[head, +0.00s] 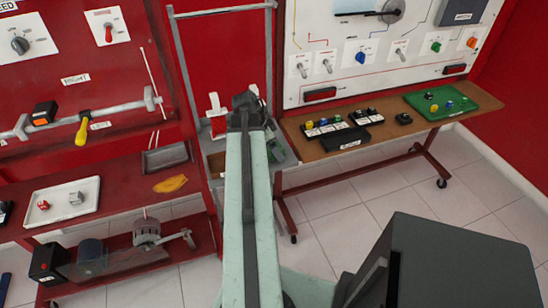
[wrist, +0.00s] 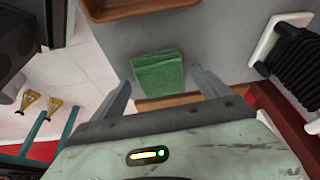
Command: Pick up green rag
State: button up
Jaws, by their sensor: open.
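The green rag (wrist: 158,75) lies folded and flat on a grey surface in the wrist view, between and just beyond my two fingers. My gripper (wrist: 160,80) is open and empty, with one finger to each side of the rag in the picture. I cannot tell how high the fingers are above it. In the head view a bit of green (head: 276,150), likely the rag, shows in a grey tray just right of my arm. My arm hides part of that tray, and the fingertips are not clear there.
A grey frame (head: 181,62) rises around the tray. Left is a red bench with a yellow cloth (head: 171,184) and a white tray (head: 62,219). Right is a wooden table (head: 330,152) with several small parts and a green tray (head: 436,112). A black ribbed object (wrist: 300,62) is right in the wrist view.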

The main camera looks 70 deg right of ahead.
jog(key=shift+r, duration=0.1)
jog(key=c, duration=1.4)
jog(key=shift+r, duration=0.1)
jog(key=shift+c, duration=0.2)
notch_tip(320, 180, up, 10)
jog(key=p, duration=1)
jog(key=o, duration=0.8)
jog(key=c, duration=0.6)
jog(key=shift+c, duration=0.2)
